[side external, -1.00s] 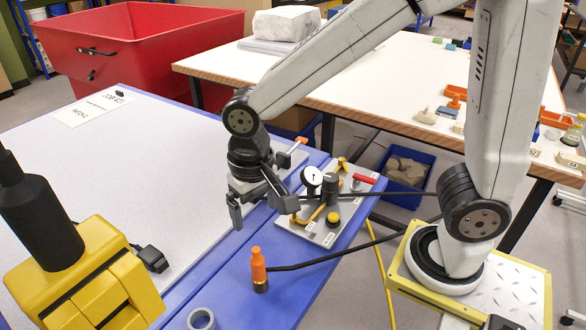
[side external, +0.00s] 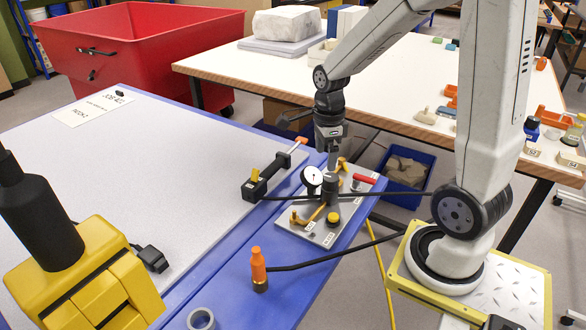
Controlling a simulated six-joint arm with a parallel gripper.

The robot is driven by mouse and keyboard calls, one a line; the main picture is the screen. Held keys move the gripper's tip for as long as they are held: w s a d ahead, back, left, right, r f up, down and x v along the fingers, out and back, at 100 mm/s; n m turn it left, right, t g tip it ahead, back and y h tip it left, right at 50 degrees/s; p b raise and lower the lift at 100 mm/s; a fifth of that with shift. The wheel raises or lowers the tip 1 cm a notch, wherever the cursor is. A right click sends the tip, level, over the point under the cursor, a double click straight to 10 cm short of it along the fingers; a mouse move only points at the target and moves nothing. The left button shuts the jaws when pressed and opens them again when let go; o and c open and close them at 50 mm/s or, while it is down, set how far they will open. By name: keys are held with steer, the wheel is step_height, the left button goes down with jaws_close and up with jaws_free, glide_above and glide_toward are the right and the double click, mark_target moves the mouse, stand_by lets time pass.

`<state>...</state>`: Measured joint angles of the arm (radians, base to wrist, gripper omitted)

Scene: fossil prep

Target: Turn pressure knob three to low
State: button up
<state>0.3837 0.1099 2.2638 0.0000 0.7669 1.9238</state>
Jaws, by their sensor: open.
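A light control panel (side external: 313,233) lies on the blue edge of the bench. It carries a round white gauge (side external: 312,176), a dark cylinder (side external: 330,189), a black-based yellow knob (side external: 332,218), a red handle (side external: 364,178) and brass-coloured fittings (side external: 308,217). I cannot tell which control is pressure knob three, and its setting is not readable. My gripper (side external: 332,163) points down over the back part of the panel, just above and behind the dark cylinder. It is open; its fingers are seen edge-on, and whether they touch anything is unclear.
A black block with a yellow knob (side external: 255,176) and an orange-tipped rod stands left of the panel. A black hose (side external: 385,194) crosses the panel. An orange-topped nozzle (side external: 258,266) stands in front. The grey bench top (side external: 130,190) at left is largely clear.

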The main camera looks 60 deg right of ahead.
mark_target(331, 177)
steer(key=shift+s+d+f+m, duration=0.1)
steer(key=shift+s+d+m, duration=0.15)
steer(key=shift+d+m, duration=0.3)
steer(key=shift+s+d+f+m, duration=0.1)
steer(key=shift+s+d+m, duration=0.15)
steer(key=shift+d+m, duration=0.25)
steer(key=shift+a+f, duration=0.1)
steer(key=shift+f, duration=3.75)
jaws_close()
